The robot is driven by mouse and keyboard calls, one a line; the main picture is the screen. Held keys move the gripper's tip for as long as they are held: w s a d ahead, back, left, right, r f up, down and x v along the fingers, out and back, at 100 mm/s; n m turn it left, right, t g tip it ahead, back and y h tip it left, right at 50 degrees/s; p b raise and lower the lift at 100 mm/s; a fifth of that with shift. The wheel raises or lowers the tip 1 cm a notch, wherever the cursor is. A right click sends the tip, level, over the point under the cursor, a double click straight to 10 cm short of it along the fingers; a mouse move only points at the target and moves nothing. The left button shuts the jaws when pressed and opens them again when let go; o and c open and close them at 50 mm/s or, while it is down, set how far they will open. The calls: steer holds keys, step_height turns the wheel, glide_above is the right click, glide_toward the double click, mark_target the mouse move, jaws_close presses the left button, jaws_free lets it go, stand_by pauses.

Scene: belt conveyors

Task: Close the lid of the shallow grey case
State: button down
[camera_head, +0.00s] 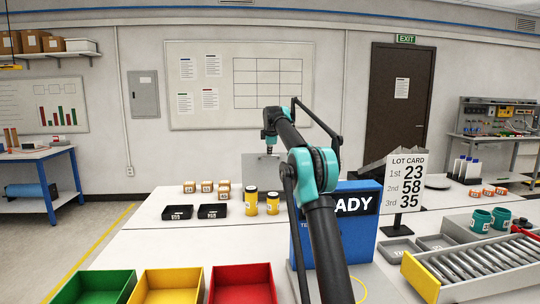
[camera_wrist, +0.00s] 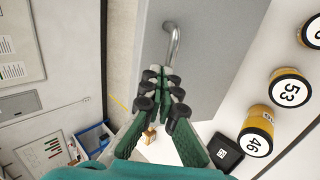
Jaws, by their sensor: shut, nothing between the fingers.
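The shallow grey case's lid (camera_head: 258,170) appears as a grey panel standing upright at the back of the white table, partly hidden by my arm. In the wrist view the grey panel (camera_wrist: 205,45) fills the upper middle and carries a curved metal handle (camera_wrist: 174,42). My gripper (camera_wrist: 165,73) is shut and empty, its fingertips close to the lower end of the handle; I cannot tell whether they touch. In the head view my gripper (camera_head: 270,144) is small, just above the panel's top. The case's base cannot be made out.
Yellow jars with black lids (camera_head: 251,201), black trays (camera_head: 213,211) and small cardboard boxes (camera_head: 208,187) stand left of my arm. A blue display box (camera_head: 365,225) and a lot card (camera_head: 405,180) stand right. Coloured bins (camera_head: 170,284) line the front, and a roller conveyor (camera_head: 490,266) lies front right.

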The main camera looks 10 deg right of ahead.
steer(key=shift+w, duration=0.85)
